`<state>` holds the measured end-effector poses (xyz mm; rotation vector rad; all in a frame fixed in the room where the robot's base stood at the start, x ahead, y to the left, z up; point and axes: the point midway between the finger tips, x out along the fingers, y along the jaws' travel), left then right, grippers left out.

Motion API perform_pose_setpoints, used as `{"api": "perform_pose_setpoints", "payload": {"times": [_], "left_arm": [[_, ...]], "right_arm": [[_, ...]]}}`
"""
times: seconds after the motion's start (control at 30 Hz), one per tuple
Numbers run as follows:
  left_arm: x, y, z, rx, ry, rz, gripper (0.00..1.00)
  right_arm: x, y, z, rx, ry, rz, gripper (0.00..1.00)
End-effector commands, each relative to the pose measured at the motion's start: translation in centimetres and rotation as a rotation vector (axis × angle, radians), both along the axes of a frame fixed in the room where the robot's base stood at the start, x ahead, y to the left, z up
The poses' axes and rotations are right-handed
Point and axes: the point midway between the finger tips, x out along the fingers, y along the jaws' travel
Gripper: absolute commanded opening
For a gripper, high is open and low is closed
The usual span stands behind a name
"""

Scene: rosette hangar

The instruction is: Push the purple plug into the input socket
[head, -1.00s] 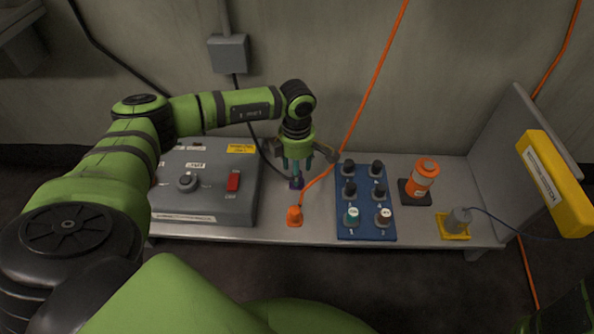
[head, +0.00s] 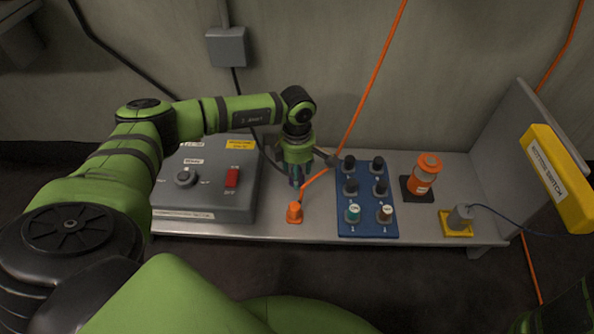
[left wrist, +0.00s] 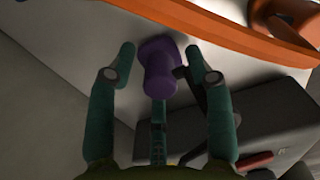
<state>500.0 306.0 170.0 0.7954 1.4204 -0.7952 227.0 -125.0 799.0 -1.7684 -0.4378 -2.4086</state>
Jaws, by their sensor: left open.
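My left gripper (head: 297,180) points down at the bench between the grey box and the blue panel. In the left wrist view its fingers (left wrist: 160,52) are open, one on each side of the purple plug (left wrist: 160,70), with visible gaps. The plug appears to stand on the bench. In the head view the gripper largely hides the plug. I cannot read which is the input socket. My right gripper is not in view.
An orange plug (head: 295,213) stands just in front of the gripper, its orange cable (head: 350,130) rising to the right. The grey box (head: 205,203) with a red switch is left. An orange-and-white cylinder (head: 425,177) and a grey plug on a yellow base (head: 456,231) stand right.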

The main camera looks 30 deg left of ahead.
Motion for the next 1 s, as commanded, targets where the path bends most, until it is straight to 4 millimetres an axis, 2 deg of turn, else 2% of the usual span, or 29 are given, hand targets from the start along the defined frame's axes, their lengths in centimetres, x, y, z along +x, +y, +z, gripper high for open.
{"api": "perform_pose_setpoints", "payload": {"times": [1.0], "left_arm": [[0.01,-0.01,0.03,0.0,0.0,0.0,0.52]], "right_arm": [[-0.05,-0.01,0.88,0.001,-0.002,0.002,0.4]]}}
